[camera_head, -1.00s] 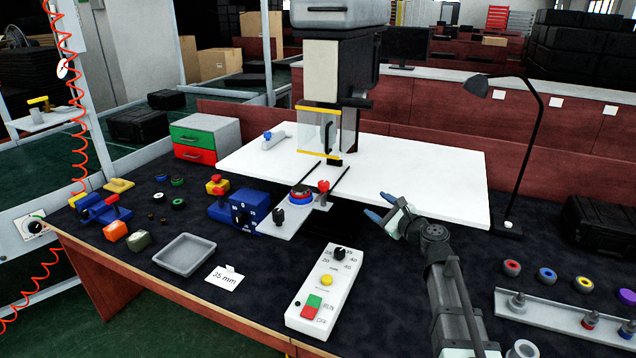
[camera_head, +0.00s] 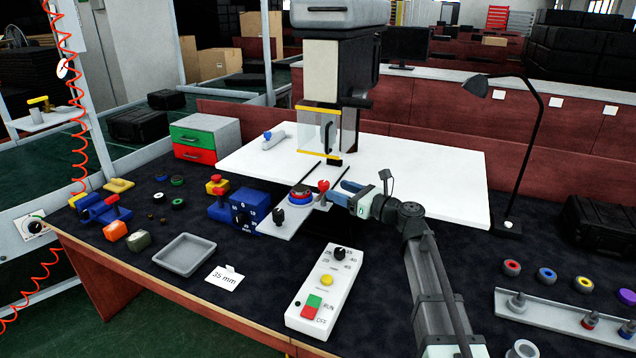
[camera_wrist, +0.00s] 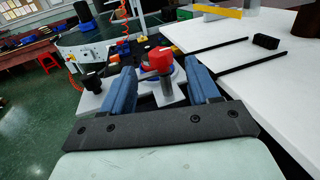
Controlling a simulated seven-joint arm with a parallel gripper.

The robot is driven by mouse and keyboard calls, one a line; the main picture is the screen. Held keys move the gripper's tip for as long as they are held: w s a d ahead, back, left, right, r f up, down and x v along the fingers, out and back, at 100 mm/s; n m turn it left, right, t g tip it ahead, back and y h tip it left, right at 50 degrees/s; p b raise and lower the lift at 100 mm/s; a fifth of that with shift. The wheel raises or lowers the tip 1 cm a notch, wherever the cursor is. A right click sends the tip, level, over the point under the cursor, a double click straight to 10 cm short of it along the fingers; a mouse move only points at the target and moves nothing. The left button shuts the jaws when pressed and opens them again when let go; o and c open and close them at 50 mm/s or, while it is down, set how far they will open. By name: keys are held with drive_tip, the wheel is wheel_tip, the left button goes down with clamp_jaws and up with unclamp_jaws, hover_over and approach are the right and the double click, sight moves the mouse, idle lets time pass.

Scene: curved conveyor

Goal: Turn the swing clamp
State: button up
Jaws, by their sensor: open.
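The swing clamp (camera_head: 323,187) has a red knob on a grey post and stands at the right side of a grey fixture plate (camera_head: 284,222). In the wrist view the red knob (camera_wrist: 160,58) is between my two blue fingers, nearer the middle, with a gap on each side. A round blue and red part (camera_head: 300,194) sits on the plate beside the clamp; the clamp partly hides it in the wrist view. A black knob (camera_head: 278,214) stands at the plate's front left. My gripper (camera_head: 341,193) is open, just right of the clamp, pointing at it.
A white table top (camera_head: 430,180) with two dark rails lies behind. The press head with its yellow-edged guard (camera_head: 318,130) stands above. A blue block with a dial (camera_head: 240,209) is left of the plate. A white control box (camera_head: 325,290) is in front.

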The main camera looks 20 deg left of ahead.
sight(321, 181)
drive_tip(key=x, duration=0.8)
drive_tip(key=shift+w+a, duration=0.2)
drive_tip(key=shift+a, duration=0.15)
drive_tip(key=c, duration=1)
drive_tip(key=shift+o, duration=0.2)
drive_tip(key=shift+m+t, duration=0.3)
drive_tip(key=shift+t, duration=0.2)
drive_tip(key=m+t+h, duration=0.1)
drive_tip(key=m+t, duration=0.1)
drive_tip(key=t, duration=0.1)
drive_tip(key=shift+d+h, duration=0.1)
drive_tip(key=shift+h, duration=0.3)
drive_tip(key=shift+w+d+m+t+h, duration=0.1)
drive_tip(key=shift+w+m+t+h, duration=0.1)
drive_tip(key=shift+m+t+h, duration=0.55)
drive_tip(key=shift+w+d+m+t+h, duration=0.15)
drive_tip(key=shift+m+t+h, duration=0.3)
drive_tip(key=shift+m+t, duration=0.45)
drive_tip(key=shift+w+a+t, duration=0.1)
drive_tip(key=shift+t, duration=0.35)
